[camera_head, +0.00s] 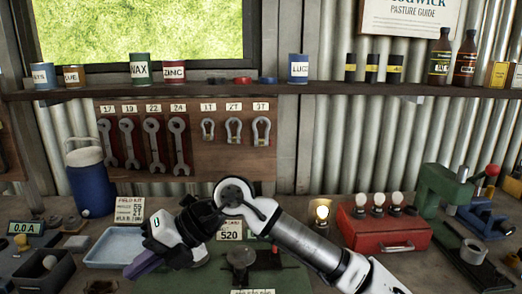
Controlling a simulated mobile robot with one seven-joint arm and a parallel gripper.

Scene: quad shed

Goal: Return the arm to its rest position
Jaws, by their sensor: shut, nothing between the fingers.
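My arm reaches in from the bottom right over the workbench and bends at a joint in the middle of the view. My gripper (146,264) hangs at the lower left of the arm, pointing down and left. Its fingers look closed and hold nothing that I can see. It is just right of the pale blue tray (92,246), above the bench. The arm covers part of the green mat (290,282) and a card reading 520 (230,236).
A shelf (210,90) with cans and bottles crosses the back wall. Wrenches (153,145) and shackles hang below it. A blue jug (90,180) stands at left. A red case (385,236) with bulbs and a green press (440,190) stand at right.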

